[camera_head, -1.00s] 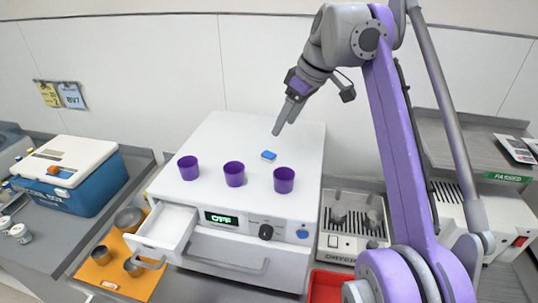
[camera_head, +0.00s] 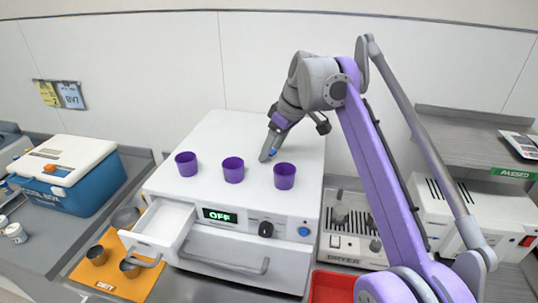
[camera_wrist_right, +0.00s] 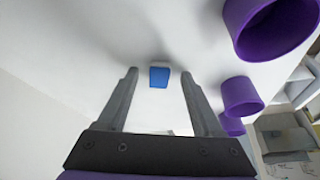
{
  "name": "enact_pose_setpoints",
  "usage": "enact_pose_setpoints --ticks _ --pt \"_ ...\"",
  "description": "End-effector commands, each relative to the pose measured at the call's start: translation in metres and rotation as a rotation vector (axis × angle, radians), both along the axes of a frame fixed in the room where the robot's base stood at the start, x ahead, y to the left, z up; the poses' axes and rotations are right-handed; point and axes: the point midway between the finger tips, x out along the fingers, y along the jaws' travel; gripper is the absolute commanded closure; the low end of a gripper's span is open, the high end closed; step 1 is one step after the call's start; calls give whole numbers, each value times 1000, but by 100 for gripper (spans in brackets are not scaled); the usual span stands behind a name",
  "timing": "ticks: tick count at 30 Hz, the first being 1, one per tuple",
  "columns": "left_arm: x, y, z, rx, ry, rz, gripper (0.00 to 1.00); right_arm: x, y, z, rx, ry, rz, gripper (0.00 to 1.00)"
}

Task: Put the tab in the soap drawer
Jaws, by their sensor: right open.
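The small blue tab (camera_wrist_right: 159,77) lies on the white top of the machine (camera_head: 225,130). In the head view it is mostly hidden behind my right gripper (camera_head: 267,155). My right gripper is low over the machine's top, pointing down. In the right wrist view its two open fingers stand on either side of the tab, with a gap on both sides. I cannot tell how high the fingertips are. The white soap drawer (camera_head: 165,222) is pulled out at the machine's front left and looks empty. My left gripper is not in view.
Three purple cups (camera_head: 233,170) stand in a row on the machine's top, the rightmost (camera_head: 284,176) close to my right gripper. A blue cool box (camera_head: 66,180) stands at the left. An orange mat (camera_head: 120,278) with metal cups lies below the drawer. A red tray (camera_head: 330,288) is at the front right.

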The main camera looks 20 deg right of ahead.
Motion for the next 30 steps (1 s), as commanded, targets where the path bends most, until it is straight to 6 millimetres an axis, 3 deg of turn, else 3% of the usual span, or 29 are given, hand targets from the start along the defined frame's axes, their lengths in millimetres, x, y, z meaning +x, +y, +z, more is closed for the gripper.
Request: enact_pose_setpoints --ticks 4,15,25,30 --pt "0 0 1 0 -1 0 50 0 0 1 0 0 0 36" --pt "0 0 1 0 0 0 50 0 0 1 0 0 0 100" --pt "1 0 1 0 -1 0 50 0 0 3 1 -1 0 100" --pt "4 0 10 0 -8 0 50 1 0 25 0 -2 0 100"
